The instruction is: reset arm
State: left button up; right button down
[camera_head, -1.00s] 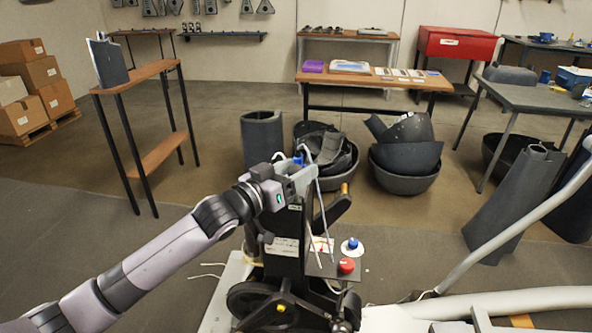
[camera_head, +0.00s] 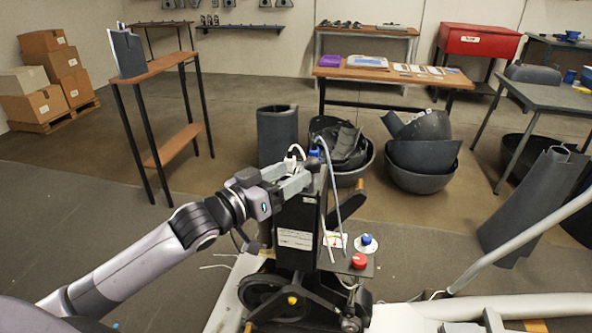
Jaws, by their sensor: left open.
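My left arm comes in from the lower left. Its gripper (camera_head: 303,175) is open at the top of the dark upright post (camera_head: 297,235) of the elliptical machine. A blue connector (camera_head: 315,153) and a white plug (camera_head: 292,162) with cables show at the fingertips; I cannot tell whether the fingers touch them. Below, a plate carries a red knob (camera_head: 359,261) and a blue knob on a white disc (camera_head: 366,243). My right gripper is not in view.
The machine's grey handlebar (camera_head: 515,240) rises at the right. Dark round bins (camera_head: 420,182) with covers and a dark curved cover (camera_head: 277,135) stand behind. A narrow wooden shelf (camera_head: 170,70) stands at the left, a wooden table (camera_head: 390,75) at the back.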

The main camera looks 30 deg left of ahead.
pick_arm(q)
jog(key=s+d+f+g+y+p, duration=0.1)
jog(key=s+d+f+g+y, duration=0.1)
jog(key=s+f, duration=0.9)
jog(key=s+d+f+g+y+p, duration=0.2)
jog(key=s+d+f+g, duration=0.1)
jog(key=s+f, duration=0.9)
notch_tip(320, 180, down, 4)
jog(key=shift+f+m+g, duration=0.1)
jog(key=shift+m+g, duration=0.2)
jog(key=shift+g, duration=0.5)
